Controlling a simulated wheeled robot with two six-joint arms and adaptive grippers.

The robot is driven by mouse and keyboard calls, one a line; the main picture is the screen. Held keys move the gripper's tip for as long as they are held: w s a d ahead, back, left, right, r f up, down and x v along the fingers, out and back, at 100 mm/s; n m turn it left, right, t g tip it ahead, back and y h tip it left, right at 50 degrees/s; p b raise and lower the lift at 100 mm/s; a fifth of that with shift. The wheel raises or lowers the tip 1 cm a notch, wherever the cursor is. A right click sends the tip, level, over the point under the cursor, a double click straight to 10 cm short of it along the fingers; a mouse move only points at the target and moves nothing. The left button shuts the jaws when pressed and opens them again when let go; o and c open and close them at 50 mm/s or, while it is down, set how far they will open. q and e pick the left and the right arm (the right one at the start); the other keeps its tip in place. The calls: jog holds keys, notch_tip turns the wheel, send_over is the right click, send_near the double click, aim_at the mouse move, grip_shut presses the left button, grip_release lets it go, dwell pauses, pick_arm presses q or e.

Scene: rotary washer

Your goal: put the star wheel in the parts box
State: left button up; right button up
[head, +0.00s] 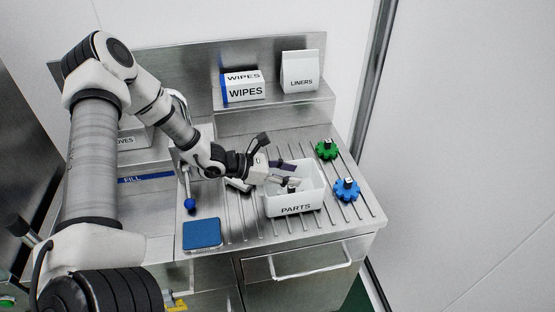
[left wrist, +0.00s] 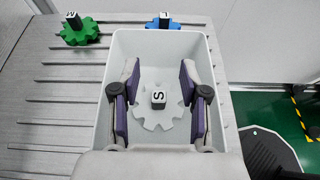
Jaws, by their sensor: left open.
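A pale grey star wheel (left wrist: 155,118) with a black knob marked S lies inside the white parts box (head: 295,208), seen from above in the left wrist view. In the head view only a little of it shows behind the box's front wall. My left gripper (head: 285,173) reaches into the box from the left. Its two purple-padded fingers (left wrist: 160,70) are open, one on each side of the wheel, with nothing gripped between them. A green wheel (head: 327,150) and a blue wheel (head: 347,189) stand on the counter outside the box. My right gripper is not in view.
A blue pad (head: 202,234) lies at the front left of the ribbed steel counter (head: 240,226). A blue-knobbed lever (head: 190,203) stands behind it. A wipes box (head: 243,88) and a liners box (head: 300,72) sit on the raised back shelf.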

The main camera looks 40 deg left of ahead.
pick_arm(q)
jog(key=shift+r+p, duration=0.7)
jog(key=shift+r, duration=0.2)
jog(key=p+v, duration=0.9)
jog(key=v, duration=0.2)
jog(key=shift+s+a+f+p, duration=0.2)
jog(key=shift+s+a+p, duration=0.15)
jog(key=shift+s, duration=0.05)
